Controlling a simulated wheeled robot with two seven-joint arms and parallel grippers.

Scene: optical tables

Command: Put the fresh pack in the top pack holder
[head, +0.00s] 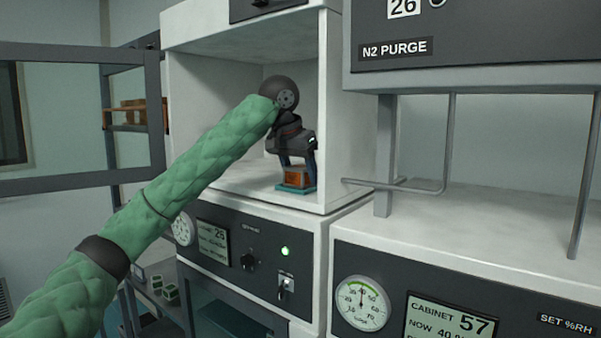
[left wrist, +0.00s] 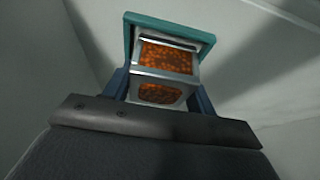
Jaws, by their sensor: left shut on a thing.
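The pack (head: 297,179) is a small box with orange beads behind clear windows in a pale frame; it also shows in the left wrist view (left wrist: 165,60). My left gripper (head: 297,167) is shut on it, one blue finger on each side. The pack is upright at a teal holder (head: 295,189) on the floor of the open upper cabinet (head: 235,182). In the left wrist view the holder's teal rim (left wrist: 180,27) lies just beyond the pack. I cannot tell whether the pack is fully seated. My right gripper is not in view.
The cabinet's framed glass door (head: 80,180) stands open at left. Side walls and a ceiling surround my arm. Below is a panel with a knob, switch and green light (head: 285,251). Another cabinet with a bar handle (head: 450,145) stands at right. Small boxes (head: 168,290) sit lower left.

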